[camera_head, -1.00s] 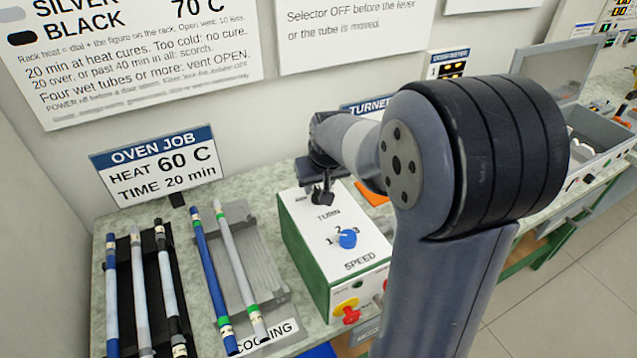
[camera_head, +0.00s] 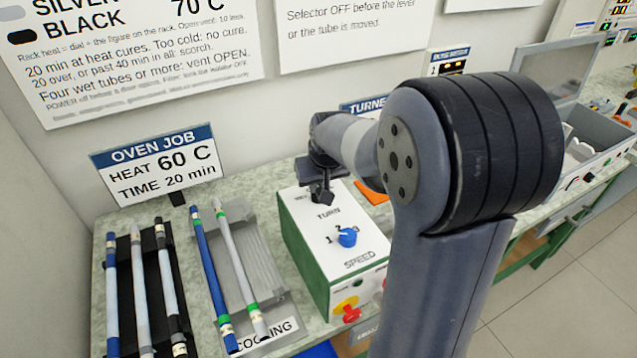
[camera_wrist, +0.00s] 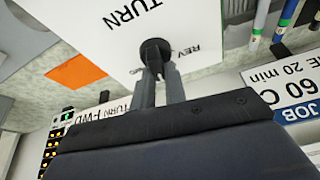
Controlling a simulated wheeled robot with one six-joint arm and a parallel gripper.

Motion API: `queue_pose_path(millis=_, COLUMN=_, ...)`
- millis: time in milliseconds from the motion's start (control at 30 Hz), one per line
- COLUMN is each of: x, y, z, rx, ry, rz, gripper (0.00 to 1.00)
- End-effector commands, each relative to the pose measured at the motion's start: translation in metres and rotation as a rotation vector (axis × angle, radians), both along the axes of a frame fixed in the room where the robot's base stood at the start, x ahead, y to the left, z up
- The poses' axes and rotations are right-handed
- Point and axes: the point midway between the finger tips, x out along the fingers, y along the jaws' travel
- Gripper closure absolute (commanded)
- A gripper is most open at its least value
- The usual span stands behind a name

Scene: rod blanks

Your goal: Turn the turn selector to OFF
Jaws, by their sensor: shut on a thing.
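The turn selector (camera_wrist: 155,50) is a black round knob on the white top of the green turner box (camera_head: 300,250). In the wrist view my gripper (camera_wrist: 159,75) is shut on the knob, one finger on each side. The word REV shows to the right of the knob, and TURN is printed above it. The knob's pointer and the OFF mark cannot be made out. In the head view my gripper (camera_head: 322,192) stands at the back of the box top and covers the knob.
A blue speed knob (camera_head: 347,237) and a red button (camera_head: 351,314) are on the box. Left of it are a grey cooling rack (camera_head: 258,255) with two rods and a black rack (camera_head: 153,290) with several. An orange piece (camera_head: 372,191) lies behind.

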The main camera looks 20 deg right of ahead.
Motion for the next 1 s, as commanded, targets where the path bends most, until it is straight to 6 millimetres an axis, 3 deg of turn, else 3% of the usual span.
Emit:
queue_pose_path(millis=333, x=0.0002, y=-0.0003, z=-0.0002, rx=0.0, ry=-0.001, rz=0.124, gripper=1.0)
queue_pose_path(millis=667, x=0.0002, y=0.0001, z=0.0007, rx=0.0, ry=-0.001, rz=0.135, gripper=1.0)
queue_pose_path(millis=700, x=0.0002, y=0.0001, z=0.0007, rx=0.0, ry=-0.001, rz=0.135, gripper=0.85)
queue_pose_path(millis=933, x=0.0001, y=0.0002, z=0.0005, rx=0.001, ry=-0.001, rz=0.134, gripper=0.66)
queue_pose_path(millis=1000, x=0.0001, y=0.0002, z=0.0004, rx=0.001, ry=-0.001, rz=0.134, gripper=0.65)
